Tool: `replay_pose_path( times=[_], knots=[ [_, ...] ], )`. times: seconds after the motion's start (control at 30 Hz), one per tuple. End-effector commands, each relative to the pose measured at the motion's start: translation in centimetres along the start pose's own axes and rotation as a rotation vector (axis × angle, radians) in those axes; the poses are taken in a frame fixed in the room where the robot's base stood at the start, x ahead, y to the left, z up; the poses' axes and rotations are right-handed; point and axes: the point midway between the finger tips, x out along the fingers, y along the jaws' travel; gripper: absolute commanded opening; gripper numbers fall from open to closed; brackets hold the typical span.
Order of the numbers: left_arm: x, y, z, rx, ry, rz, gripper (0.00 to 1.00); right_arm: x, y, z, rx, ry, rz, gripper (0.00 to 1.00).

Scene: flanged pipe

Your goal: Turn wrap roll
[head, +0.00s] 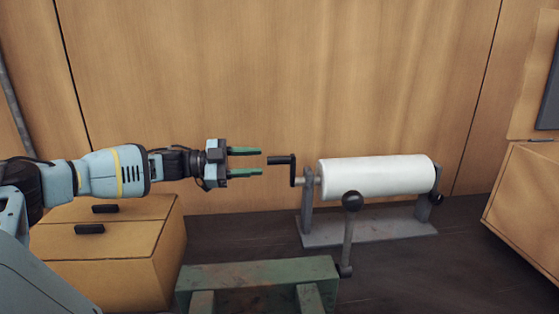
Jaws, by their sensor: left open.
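The white wrap roll (375,175) lies level on a grey stand (370,231) with two uprights, on the dark floor or surface. A black crank handle (281,160) sticks out to the left from the roll's left end, on a short dark arm. My left gripper (262,161) is open, with its two green fingers pointing right toward the handle. The fingertips end just left of the handle, one above and one below its height in the picture. I see nothing between the fingers. Whether they are at the same depth as the handle, I cannot tell. My right gripper is not in view.
A lever with a black ball knob (352,201) stands in front of the roll, beside a green metal frame (258,270). A wooden drawer cabinet (110,240) is under my left arm. A wooden box (525,205) stands at right. A wooden wall (280,70) closes the back.

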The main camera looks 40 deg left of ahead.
Motion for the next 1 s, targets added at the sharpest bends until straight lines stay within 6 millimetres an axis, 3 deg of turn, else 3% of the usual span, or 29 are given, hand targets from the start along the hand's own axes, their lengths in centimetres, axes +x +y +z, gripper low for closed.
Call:
replay_pose_path(
  times=[0.6,1.0],
  knots=[
    [6.0,-0.2,-0.2,0.0,0.004,-0.006,0.41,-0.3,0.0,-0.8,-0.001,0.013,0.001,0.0],
    [7.2,-0.1,0.0,0.0,0.0,-0.003,0.41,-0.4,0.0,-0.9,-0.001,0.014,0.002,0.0]
  ],
)
